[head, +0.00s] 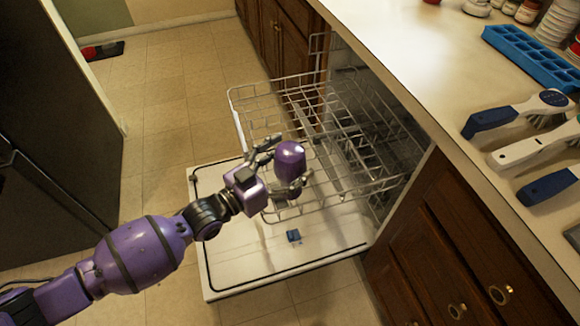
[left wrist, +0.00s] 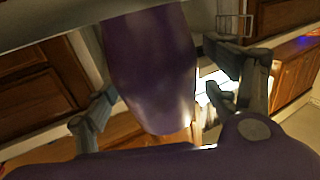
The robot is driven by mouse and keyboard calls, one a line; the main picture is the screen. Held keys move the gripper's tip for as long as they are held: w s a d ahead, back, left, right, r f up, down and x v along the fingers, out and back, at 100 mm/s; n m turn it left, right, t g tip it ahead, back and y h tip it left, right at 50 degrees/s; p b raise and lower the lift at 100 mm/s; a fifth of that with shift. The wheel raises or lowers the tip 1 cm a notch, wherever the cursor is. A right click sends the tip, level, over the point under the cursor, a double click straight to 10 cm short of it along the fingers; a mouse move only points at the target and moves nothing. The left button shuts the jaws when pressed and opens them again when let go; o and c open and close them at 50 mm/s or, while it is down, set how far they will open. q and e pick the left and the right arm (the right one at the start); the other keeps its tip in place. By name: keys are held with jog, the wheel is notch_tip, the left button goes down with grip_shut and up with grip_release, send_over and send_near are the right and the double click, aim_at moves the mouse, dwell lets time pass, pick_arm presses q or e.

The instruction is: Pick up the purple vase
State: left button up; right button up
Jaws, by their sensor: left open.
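The purple vase (head: 291,158) is in the head view above the pulled-out dishwasher rack. My left gripper (head: 284,167) is open, with one finger on each side of the vase. In the left wrist view the vase (left wrist: 152,75) fills the upper middle, between the spread fingers of my left gripper (left wrist: 165,105). Whether a finger touches the vase cannot be told. My right gripper is not in view.
The wire dishwasher rack (head: 240,105) surrounds the gripper area. The open dishwasher door (head: 225,265) lies below, with a small blue object (head: 293,236) on it. The counter (head: 400,45) at right holds brushes (head: 515,113) and a blue tray (head: 530,57).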

pick_arm(q)
jog(key=c, duration=1.3)
jog(key=shift+c, duration=1.3)
jog(key=shift+r, duration=0.15)
